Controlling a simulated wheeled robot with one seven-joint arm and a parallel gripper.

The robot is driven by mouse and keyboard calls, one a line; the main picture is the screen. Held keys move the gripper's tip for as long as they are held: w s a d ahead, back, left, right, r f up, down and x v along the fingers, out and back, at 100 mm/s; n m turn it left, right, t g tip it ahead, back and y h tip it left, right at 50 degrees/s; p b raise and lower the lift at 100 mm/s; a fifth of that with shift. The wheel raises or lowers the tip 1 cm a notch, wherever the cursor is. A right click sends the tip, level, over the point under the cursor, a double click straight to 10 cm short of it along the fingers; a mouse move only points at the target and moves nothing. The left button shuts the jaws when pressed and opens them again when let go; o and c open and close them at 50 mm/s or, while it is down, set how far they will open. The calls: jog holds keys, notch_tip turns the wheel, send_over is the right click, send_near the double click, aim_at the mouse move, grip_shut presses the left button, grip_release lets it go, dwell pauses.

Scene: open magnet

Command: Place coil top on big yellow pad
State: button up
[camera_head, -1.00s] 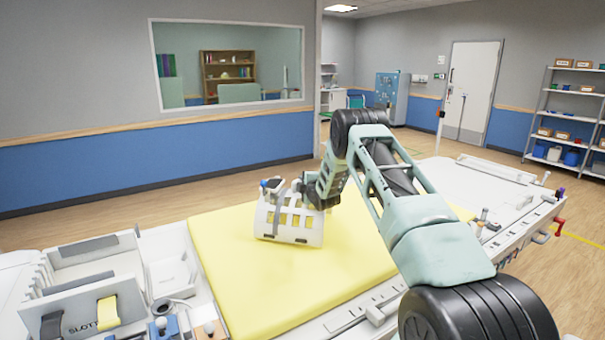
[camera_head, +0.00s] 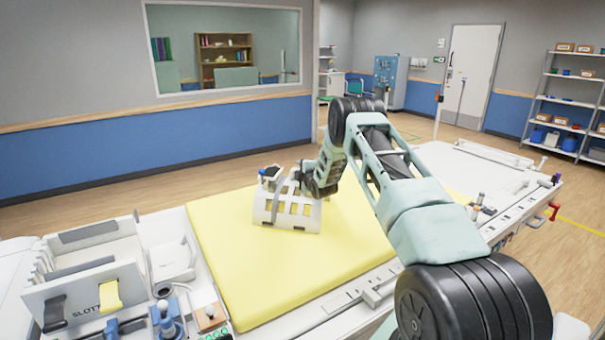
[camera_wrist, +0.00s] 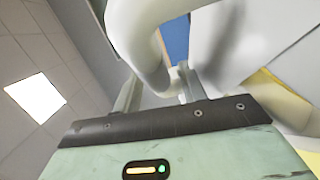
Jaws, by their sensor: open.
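The coil top (camera_head: 287,210) is a white curved shell with rectangular openings. It stands on the big yellow pad (camera_head: 262,275), toward its far side, and appears to rest on it.
A slotted white holder (camera_head: 85,270) stands left of the pad, with a yellow strap on it. Small devices with knobs (camera_head: 168,318) sit at the front left. A white bed surface (camera_head: 465,160) extends to the right. The near half of the pad is clear.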

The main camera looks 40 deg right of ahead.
jog(key=b+v, duration=0.5)
jog(key=v, duration=0.7)
jog(key=w+a+r+m+g+y, duration=0.1)
jog(key=w+a+y, duration=0.1)
jog(key=a, duration=0.7)
jog(key=w+a+r+m+g+y, duration=0.1)
jog(key=a+r+y, duration=0.1)
jog(key=a, duration=0.7)
jog(key=s+a+m+g+y, duration=0.1)
jog(key=s+a+g+y, duration=0.15)
jog(key=a, duration=0.75)
jog(key=s+a+g+y, duration=0.15)
jog(key=s+a, duration=0.25)
jog(key=a, duration=0.6)
jog(key=s+a+r+g, duration=0.2)
jog(key=s+a+g, duration=0.3)
jog(key=s+a, duration=1)
jog(key=s+a+m+g+h, duration=0.1)
jog(key=s+g, duration=0.3)
jog(key=s, duration=1.7)
jog(key=shift+a+r, duration=0.25)
jog(key=shift+r, duration=0.05)
